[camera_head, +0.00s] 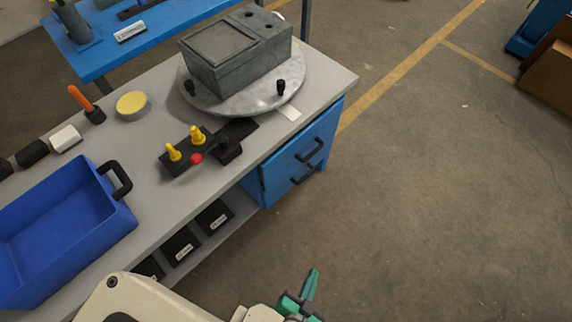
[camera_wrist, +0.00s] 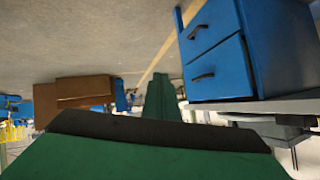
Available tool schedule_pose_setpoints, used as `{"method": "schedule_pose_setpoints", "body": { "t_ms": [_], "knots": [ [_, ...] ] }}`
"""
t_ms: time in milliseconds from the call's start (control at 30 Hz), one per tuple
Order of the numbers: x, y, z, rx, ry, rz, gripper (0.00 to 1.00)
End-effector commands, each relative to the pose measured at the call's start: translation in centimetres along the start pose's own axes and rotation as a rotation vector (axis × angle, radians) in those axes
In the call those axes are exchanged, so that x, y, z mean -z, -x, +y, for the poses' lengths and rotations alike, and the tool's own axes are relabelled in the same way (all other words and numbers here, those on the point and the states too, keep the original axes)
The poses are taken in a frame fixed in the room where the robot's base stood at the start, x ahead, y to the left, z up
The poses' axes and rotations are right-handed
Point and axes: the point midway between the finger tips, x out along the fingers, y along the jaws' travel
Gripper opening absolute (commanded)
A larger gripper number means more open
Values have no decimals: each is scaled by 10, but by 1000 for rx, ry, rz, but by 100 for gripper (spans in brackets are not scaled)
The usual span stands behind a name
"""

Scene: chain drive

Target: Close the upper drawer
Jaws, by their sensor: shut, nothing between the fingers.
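A blue drawer cabinet (camera_head: 257,190) sits under the right end of the workbench. Its upper drawer (camera_head: 291,158) has a black handle (camera_head: 309,151); the lower drawer's handle (camera_head: 303,175) is just below. The wrist view is upside down, so the upper drawer (camera_wrist: 222,75) lies nearer the picture's bottom there. Any gap behind its front is small, and I cannot tell how far it stands out. My gripper (camera_head: 309,286) has green fingers and is shut and empty. It is out over the floor, apart from the cabinet. Its fingers also fill the lower wrist view (camera_wrist: 160,112).
The grey benchtop (camera_head: 332,82) carries a round metal plate (camera_head: 225,104) with a grey box (camera_head: 235,55), a black block with yellow knobs (camera_head: 180,160) and a blue bin (camera_head: 60,230). Black bins (camera_head: 180,247) stand on the shelf below. The floor (camera_head: 440,190) right of the cabinet is clear.

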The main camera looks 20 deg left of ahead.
Motion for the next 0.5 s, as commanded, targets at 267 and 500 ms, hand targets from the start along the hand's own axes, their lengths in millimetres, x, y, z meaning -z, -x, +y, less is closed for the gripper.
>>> {"method": "schedule_pose_setpoints", "body": {
  "t_ms": [267, 500],
  "knots": [
    [-67, -108, -4, 107, -297, -269, 0],
    [-70, -178, -50, 334, -514, -470, 0]
  ]
}}
